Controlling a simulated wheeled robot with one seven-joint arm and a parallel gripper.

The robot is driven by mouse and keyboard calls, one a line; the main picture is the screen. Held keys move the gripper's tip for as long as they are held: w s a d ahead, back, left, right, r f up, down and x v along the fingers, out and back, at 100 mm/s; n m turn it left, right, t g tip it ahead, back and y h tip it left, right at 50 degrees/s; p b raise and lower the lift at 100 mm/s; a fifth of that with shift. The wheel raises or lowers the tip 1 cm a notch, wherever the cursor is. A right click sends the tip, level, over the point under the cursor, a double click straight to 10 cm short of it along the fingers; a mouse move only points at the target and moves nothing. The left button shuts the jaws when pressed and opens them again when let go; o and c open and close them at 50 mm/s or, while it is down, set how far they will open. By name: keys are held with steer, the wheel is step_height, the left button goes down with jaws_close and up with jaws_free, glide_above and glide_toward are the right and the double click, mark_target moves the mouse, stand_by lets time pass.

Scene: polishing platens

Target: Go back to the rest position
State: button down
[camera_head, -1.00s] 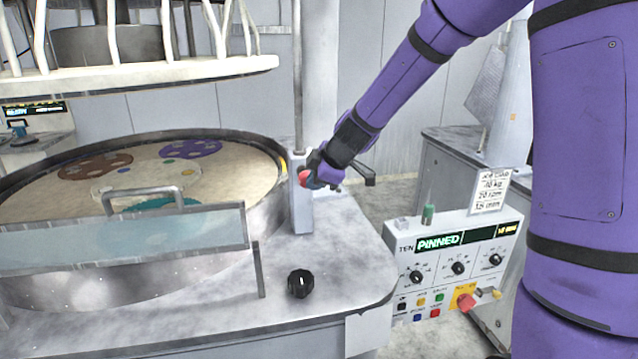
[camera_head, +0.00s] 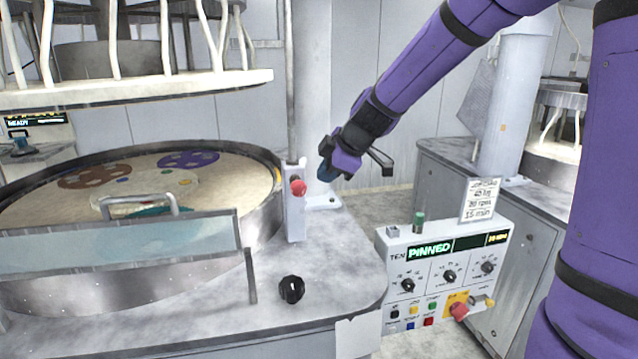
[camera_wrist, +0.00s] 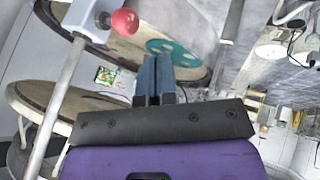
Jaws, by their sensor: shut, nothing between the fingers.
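My gripper (camera_head: 326,173) is shut with nothing between its fingers. In the head view it hangs in the air just right of the grey post (camera_head: 295,215) with the red ball knob (camera_head: 298,187), apart from the knob. In the wrist view the two blue-grey fingers (camera_wrist: 154,62) lie side by side, and the red knob (camera_wrist: 125,22) shows to their upper left, clear of them. My purple arm reaches in from the upper right, and its wrist is over the rear right of the machine top.
The round platen (camera_head: 60,215) with coloured discs lies left, behind a clear guard (camera_head: 120,255). A black knob (camera_head: 291,289) stands on the machine top (camera_head: 330,250). A control panel (camera_head: 450,270) reading "PINNED" is at lower right. Open floor (camera_head: 385,212) lies behind it.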

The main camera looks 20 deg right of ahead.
steer(key=s+d+r+m+h, duration=0.2)
steer(key=s+m, duration=0.5)
steer(key=s, duration=0.8)
steer(key=s+d+r+m+g+h, duration=0.1)
steer(key=s+d+r+m+h, duration=0.1)
steer(key=s+m, duration=0.6)
steer(key=s+d+r, duration=0.1)
steer(key=s+r, duration=0.1)
steer(key=s, duration=0.5)
steer(key=shift+s, duration=0.4)
